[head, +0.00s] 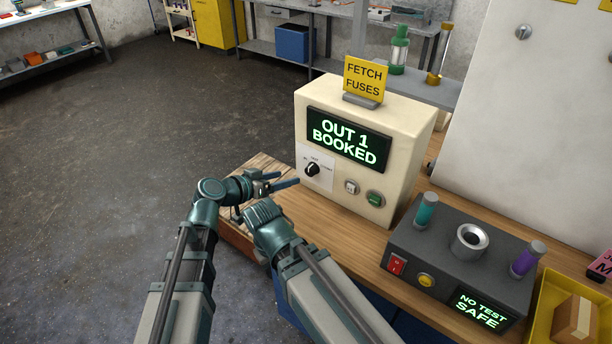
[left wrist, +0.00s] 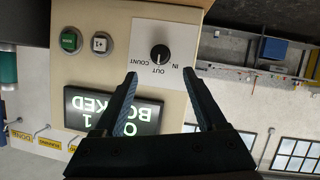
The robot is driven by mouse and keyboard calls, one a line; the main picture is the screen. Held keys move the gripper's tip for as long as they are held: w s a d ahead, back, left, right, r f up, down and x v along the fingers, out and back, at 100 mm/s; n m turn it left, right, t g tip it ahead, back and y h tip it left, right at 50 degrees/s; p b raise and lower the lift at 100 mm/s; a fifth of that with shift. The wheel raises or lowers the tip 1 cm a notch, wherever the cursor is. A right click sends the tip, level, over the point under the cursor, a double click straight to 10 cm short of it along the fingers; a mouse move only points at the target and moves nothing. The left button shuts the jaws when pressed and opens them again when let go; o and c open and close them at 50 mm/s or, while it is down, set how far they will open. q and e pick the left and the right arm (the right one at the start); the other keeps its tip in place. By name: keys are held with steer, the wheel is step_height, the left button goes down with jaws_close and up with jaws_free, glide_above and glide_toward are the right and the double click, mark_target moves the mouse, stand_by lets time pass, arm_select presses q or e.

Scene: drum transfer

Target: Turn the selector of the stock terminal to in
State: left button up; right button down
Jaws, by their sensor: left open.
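The stock terminal (head: 318,185) is a cream box on the bench, its screen reading OUT 1 BOOKED. Its selector (head: 312,169) is a black round knob on a white plate. In the left wrist view the selector (left wrist: 159,54) appears upside down, with IN, OUT and COUNT around it. Its white mark points at the middle label, OUT. My left gripper (head: 286,183) is open and empty, just left of the terminal's front. In the wrist view its fingertips (left wrist: 160,74) are spread, with the knob ahead between them, apart from it. My right gripper's fingers do not show.
A yellow FETCH FUSES sign (head: 365,78) stands on the terminal. A dark test box (head: 440,245) stands to the right, with a yellow tray (head: 540,308) beyond. Open floor lies left.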

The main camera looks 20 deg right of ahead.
mark_target(308, 172)
arm_select(q)
steer(key=b+x, duration=0.3)
steer(key=x, duration=0.7)
steer(key=shift+w, duration=0.1)
steer(key=shift+c, duration=0.3)
jaws_close()
